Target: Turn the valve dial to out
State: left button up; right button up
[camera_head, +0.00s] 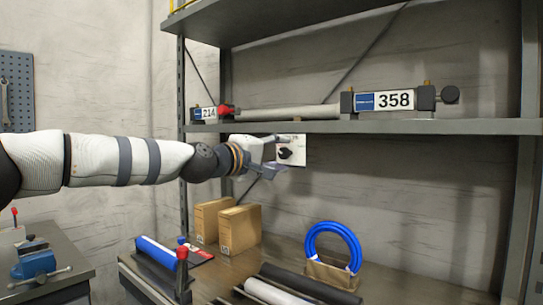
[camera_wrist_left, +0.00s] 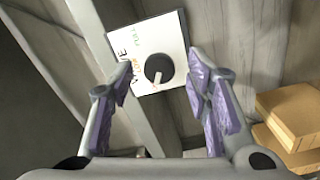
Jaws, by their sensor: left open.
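The valve dial (camera_head: 285,153) is a round black knob on a white plate (camera_head: 299,142), below the middle shelf's edge in the head view. In the left wrist view the dial (camera_wrist_left: 159,69) has a pale pointer mark toward its lower part, and the plate (camera_wrist_left: 143,40) carries coloured lettering that I cannot fully read. My left gripper (camera_head: 280,155) is open, with its fingers toward the plate. In the left wrist view the fingers (camera_wrist_left: 162,88) stand to either side of the dial, and nothing is between them. I cannot tell the exact gap to the dial. My right gripper is not in view.
The shelf (camera_head: 400,127) above holds a device labelled 358 (camera_head: 394,100) and one labelled 214 (camera_head: 208,113). Cardboard boxes (camera_head: 240,230), a blue hose coil (camera_head: 333,243) and tubes lie on the bench below. A dark upright post (camera_head: 184,190) stands near my left arm.

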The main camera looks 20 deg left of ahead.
pick_arm(q)
jog(key=v, duration=1.1)
jog(key=shift+s, duration=0.3)
